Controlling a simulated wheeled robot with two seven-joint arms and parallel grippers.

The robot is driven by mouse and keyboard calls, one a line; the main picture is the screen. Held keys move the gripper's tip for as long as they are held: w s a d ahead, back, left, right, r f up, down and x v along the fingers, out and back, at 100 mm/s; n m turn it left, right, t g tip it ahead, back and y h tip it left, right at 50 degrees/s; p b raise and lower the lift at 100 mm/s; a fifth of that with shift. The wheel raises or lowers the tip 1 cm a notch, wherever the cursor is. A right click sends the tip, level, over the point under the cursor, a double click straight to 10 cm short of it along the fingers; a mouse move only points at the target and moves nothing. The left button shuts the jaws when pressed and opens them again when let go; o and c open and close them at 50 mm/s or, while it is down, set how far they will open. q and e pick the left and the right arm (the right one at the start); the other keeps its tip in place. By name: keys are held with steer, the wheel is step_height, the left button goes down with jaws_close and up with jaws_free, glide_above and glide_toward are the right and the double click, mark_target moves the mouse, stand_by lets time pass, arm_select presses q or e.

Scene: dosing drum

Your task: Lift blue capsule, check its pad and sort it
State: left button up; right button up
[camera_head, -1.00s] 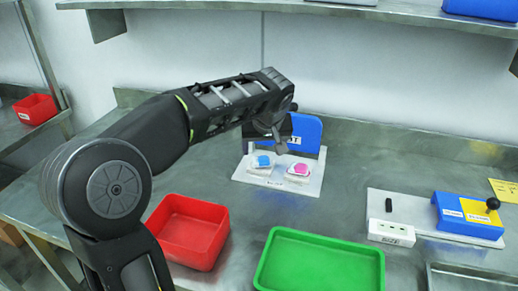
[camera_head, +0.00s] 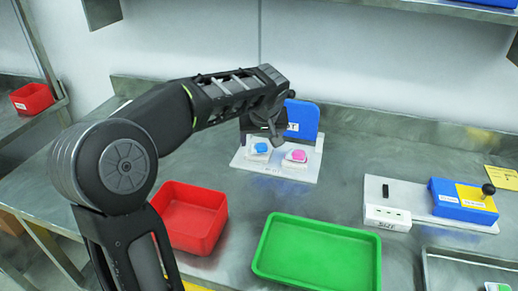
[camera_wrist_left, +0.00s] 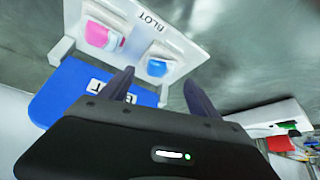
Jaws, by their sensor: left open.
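The blue capsule (camera_head: 260,147) sits in the left holder of a white stand (camera_head: 290,175) with a blue upright back plate (camera_head: 304,118). A pink capsule (camera_head: 299,156) sits in the holder to its right. My left gripper (camera_head: 272,138) is over the back of the stand. In the left wrist view, its open, empty fingers (camera_wrist_left: 157,88) point toward the blue capsule (camera_wrist_left: 157,68), which lies just beyond the tips. The pink capsule (camera_wrist_left: 99,34) is further left there. The capsules' undersides are hidden. My right gripper is not in view.
A red bin (camera_head: 188,238) and a green tray (camera_head: 318,275) stand in front, both empty. At the right is a white box with sockets (camera_head: 388,217) and a blue and yellow device with a black knob (camera_head: 464,201). A metal tray (camera_head: 428,265) lies front right. A shelf (camera_head: 400,8) runs above.

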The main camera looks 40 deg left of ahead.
mark_target(259, 147)
arm_select(q)
steer(key=x, duration=0.4)
steer(key=shift+w+a+f, duration=0.1)
steer(key=shift+a+f, duration=0.05)
steer(key=shift+f, duration=0.2)
steer(key=shift+c, duration=0.3)
steer(key=c, duration=1.3)
